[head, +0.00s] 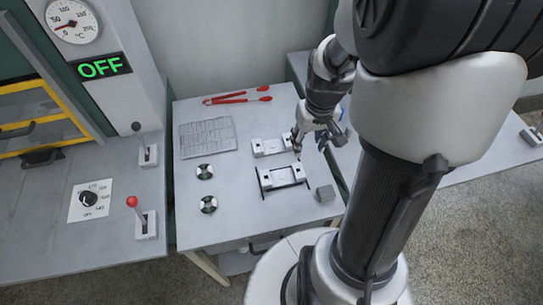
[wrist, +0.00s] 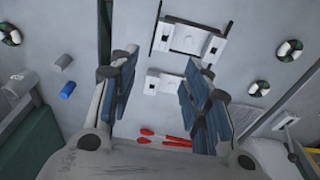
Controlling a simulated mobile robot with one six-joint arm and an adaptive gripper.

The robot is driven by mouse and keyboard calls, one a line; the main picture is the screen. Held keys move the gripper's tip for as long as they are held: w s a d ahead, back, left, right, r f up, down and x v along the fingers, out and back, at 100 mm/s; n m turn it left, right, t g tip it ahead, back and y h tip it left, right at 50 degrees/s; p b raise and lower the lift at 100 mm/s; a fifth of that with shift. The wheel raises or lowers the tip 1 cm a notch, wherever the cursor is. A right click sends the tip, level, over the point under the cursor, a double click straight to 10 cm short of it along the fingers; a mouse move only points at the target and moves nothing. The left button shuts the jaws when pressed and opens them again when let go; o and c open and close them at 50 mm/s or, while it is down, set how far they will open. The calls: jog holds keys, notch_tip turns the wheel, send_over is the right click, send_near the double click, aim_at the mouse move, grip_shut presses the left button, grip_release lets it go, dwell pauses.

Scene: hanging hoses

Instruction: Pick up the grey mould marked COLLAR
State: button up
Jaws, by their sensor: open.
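Two pale grey mould-like blocks lie on the middle table, and no COLLAR marking is legible on either. One block (head: 271,147) is farther back, and it also shows in the wrist view (wrist: 158,82). The other block (head: 284,178) sits nearer the front in a dark bracket; it is larger in the wrist view (wrist: 188,40). My gripper (head: 309,145) is open above the table, close to the right end of the rear block. In the wrist view its two fingers (wrist: 160,62) stand apart with the rear block showing between them. I cannot tell whether anything touches.
Two green-and-white discs (head: 204,172) are at left, and a small grey block (head: 325,193) is at front right. A blue cylinder (wrist: 67,90) lies beside the moulds. A lever panel (head: 144,222) stands left.

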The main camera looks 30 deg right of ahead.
jog(key=b, duration=0.3)
send_over(300, 168)
jog(key=s, duration=0.1)
notch_tip(300, 168, down, 11)
jog(key=shift+a+r, duration=0.15)
jog(key=shift+r, duration=0.05)
notch_tip(300, 168, down, 5)
jog(key=b, duration=0.2)
jog(key=shift+a+r+b, duration=0.1)
jog(key=shift+r+b, duration=0.05)
jog(key=shift+b, duration=0.2)
jog(key=shift+w+f, duration=0.15)
jog(key=shift+f, duration=0.15)
jog(key=shift+r, duration=0.1)
jog(key=shift+c, duration=0.3)
grip_shut()
